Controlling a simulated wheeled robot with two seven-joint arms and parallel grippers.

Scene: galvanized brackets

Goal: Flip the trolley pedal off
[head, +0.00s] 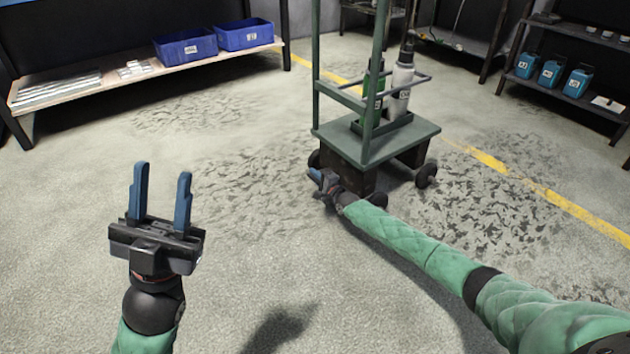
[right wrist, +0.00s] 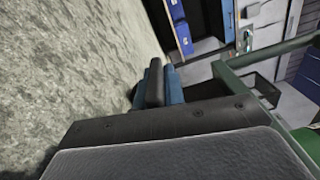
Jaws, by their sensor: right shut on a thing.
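The green trolley (head: 405,143) stands on the floor right of centre in the head view, with cylinders on its deck. My right gripper (head: 317,176) is low at the trolley's near left corner, by a wheel. In the right wrist view its blue fingers (right wrist: 174,85) are close together beside a dark rounded piece (right wrist: 154,84), which looks like the pedal. The gripper is shut on it. The pedal cannot be made out in the head view, and its tilt is unclear. My left gripper (head: 161,172) is open and empty above the floor at left.
A green cylinder (head: 373,82) and a white cylinder (head: 401,85) stand on the trolley. A low shelf with blue bins (head: 186,47) is at the back left. A rack with blue containers (head: 549,73) is at the back right. The floor at left is clear.

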